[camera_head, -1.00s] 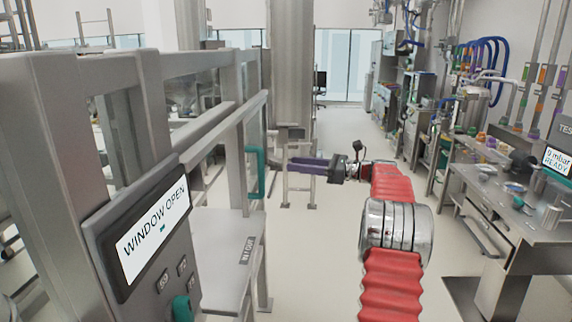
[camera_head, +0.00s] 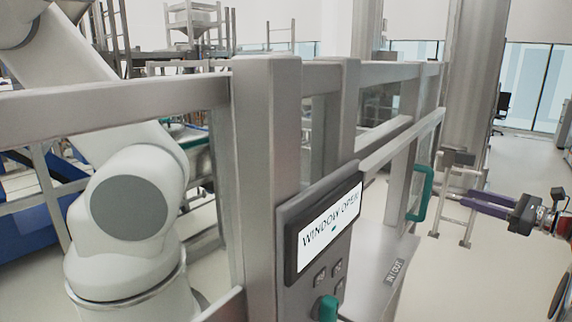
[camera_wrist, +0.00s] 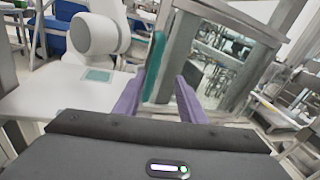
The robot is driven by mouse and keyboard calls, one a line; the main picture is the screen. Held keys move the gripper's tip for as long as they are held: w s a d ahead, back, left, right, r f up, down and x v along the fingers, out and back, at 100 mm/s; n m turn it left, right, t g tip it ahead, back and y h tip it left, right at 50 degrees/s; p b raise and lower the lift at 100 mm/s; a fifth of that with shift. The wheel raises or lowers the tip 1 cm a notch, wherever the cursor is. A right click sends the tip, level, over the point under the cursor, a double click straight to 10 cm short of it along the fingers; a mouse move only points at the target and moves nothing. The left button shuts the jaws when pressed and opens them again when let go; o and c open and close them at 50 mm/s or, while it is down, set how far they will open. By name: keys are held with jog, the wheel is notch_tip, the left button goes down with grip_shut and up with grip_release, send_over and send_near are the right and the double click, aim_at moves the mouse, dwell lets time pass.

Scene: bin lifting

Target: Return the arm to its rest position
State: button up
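My gripper (camera_head: 464,200) shows at the right of the head view, with its purple fingers pointing left toward the enclosure. In the wrist view my gripper (camera_wrist: 160,78) has its two purple fingers spread apart, with nothing held between them. The green handle (camera_head: 421,193) on the enclosure's window frame is just left of the fingertips in the head view, seemingly apart from them. The handle also shows beyond the fingers in the wrist view (camera_wrist: 154,62). My arm is mostly outside the head view; only its end shows at the right edge.
A metal-framed enclosure (camera_head: 265,150) fills the middle, with a panel (camera_head: 330,232) reading "WINDOW OPEN". A white robot arm (camera_head: 128,210) stands inside. Clear floor (camera_head: 480,275) lies at the right.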

notch_tip(320, 180, down, 11)
jog(key=s+a+n+g+h, duration=0.1)
jog(key=s+n+g+h, duration=0.1)
jog(key=g, duration=0.1)
jog(key=s+a+f+n+g+h, duration=0.2)
jog(key=s+a+f+n+g, duration=0.3)
jog(key=a, duration=0.5)
jog(key=s+a+r+n+h, duration=0.2)
jog(key=s+a+n+h, duration=0.1)
jog(key=s+a+n, duration=0.7)
jog(key=s+a+r+n+h, duration=0.3)
jog(key=s+a+n, duration=0.7)
jog(key=s+a, duration=0.8)
jog(key=shift+a+g, duration=0.3)
jog(key=shift+a, duration=1.05)
